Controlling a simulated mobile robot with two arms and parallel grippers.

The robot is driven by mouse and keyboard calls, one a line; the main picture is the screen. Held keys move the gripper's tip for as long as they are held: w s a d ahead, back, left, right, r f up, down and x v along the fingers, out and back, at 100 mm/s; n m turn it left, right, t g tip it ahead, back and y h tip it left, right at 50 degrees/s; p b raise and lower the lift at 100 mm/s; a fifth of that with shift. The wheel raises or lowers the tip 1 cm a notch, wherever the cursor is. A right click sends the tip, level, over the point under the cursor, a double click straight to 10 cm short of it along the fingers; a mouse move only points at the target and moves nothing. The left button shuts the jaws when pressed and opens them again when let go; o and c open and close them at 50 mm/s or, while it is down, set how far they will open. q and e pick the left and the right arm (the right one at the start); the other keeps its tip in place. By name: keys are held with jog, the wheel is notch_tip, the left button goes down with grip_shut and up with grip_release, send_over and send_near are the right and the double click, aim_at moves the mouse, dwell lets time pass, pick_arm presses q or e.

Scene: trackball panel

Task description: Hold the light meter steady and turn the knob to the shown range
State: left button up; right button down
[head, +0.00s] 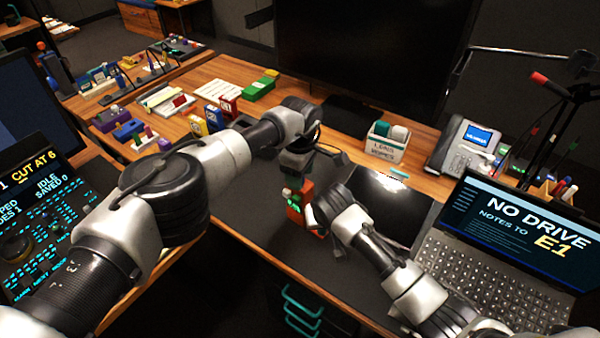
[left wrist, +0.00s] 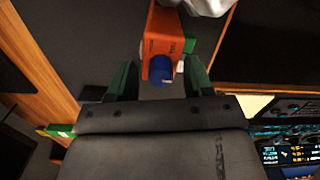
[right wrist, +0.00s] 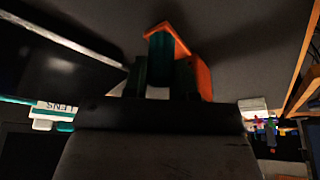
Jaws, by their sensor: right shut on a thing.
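The light meter (head: 296,212) is an orange box at the middle of the dark desk mat, with small green lit marks in the head view. In the left wrist view its orange body (left wrist: 162,30) shows at the top, with the blue knob (left wrist: 160,70) facing the camera. My left gripper (left wrist: 160,75) is open, its green fingers on either side of the knob with gaps. In the head view the left gripper (head: 297,178) is just above the meter. My right gripper (right wrist: 172,68) is shut on the meter's orange body (right wrist: 200,74), from the right.
A laptop (head: 500,245) reading "NO DRIVE NOTES TO E.1" stands at the right. A "LENS WIPES" box (head: 384,148), a desk phone (head: 462,145) and a large monitor (head: 370,60) stand behind. A control panel (head: 35,230) is at the left.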

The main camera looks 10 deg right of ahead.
pick_arm(q)
notch_tip(320, 180, up, 12)
dwell(0.6)
jog(key=shift+w, duration=0.1)
notch_tip(320, 180, up, 11)
dwell(1.4)
